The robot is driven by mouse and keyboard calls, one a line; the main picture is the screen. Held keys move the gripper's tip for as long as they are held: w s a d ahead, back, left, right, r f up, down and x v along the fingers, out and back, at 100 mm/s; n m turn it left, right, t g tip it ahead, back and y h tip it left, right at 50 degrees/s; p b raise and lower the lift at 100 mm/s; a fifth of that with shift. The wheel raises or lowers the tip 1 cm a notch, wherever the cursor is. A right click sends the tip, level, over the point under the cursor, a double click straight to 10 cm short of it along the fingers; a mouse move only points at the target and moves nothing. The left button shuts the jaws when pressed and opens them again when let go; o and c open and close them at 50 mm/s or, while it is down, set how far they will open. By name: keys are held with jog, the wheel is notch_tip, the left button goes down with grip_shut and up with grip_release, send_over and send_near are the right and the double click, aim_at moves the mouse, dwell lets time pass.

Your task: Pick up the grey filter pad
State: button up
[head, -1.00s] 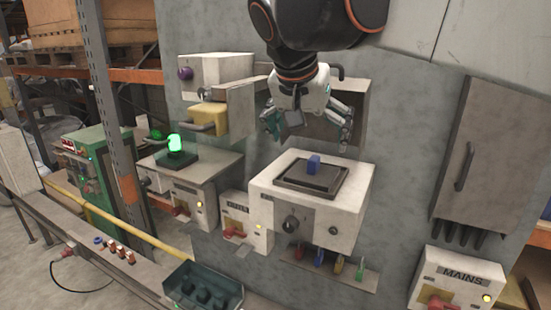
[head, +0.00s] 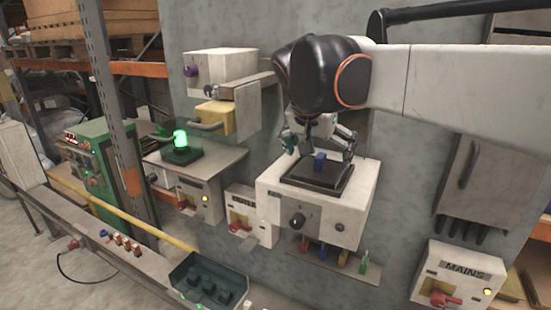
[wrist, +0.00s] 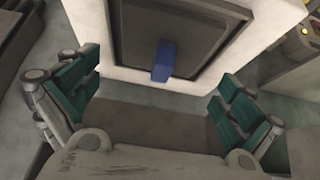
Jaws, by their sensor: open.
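A flat grey panel in a dark frame (head: 335,183) lies on top of a white box (head: 338,215), with a small blue block (head: 320,163) standing up from it. I see no separate piece that I can surely call the grey filter pad. My gripper (head: 320,151) is open and empty, just above and behind the blue block in the head view. In the wrist view the green-padded fingers of my gripper (wrist: 160,78) are spread wide. The blue block (wrist: 163,62) lies between their lines, apart from both. The grey panel (wrist: 190,30) shows beyond it, cut off by the top edge.
A grey wall stands close behind the box. A yellow-fronted drawer (head: 214,119) and a lit green lamp (head: 180,142) are to the left. Several coloured pegs sit on a ledge (head: 325,262) below. A dark tray (head: 208,284) is lower left; a grey cabinet (head: 478,185) is right.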

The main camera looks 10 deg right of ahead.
aim_at(320, 157)
jog(key=shift+w+d+f, duration=0.2)
jog(key=shift+w+f, duration=0.25)
jog(key=shift+f, duration=0.05)
jog(key=shift+w+d+f, duration=0.15)
jog(key=shift+w+f, duration=0.3)
jog(key=shift+w+d+f+p, duration=0.1)
jog(key=shift+d+f+p, duration=0.1)
jog(key=shift+f+p, duration=0.15)
jog(key=shift+f, duration=0.1)
jog(key=c, duration=1.2)
jog(key=shift+s, duration=0.3)
jog(key=c, duration=0.5)
jog(key=shift+s+a+f, duration=0.1)
grip_shut()
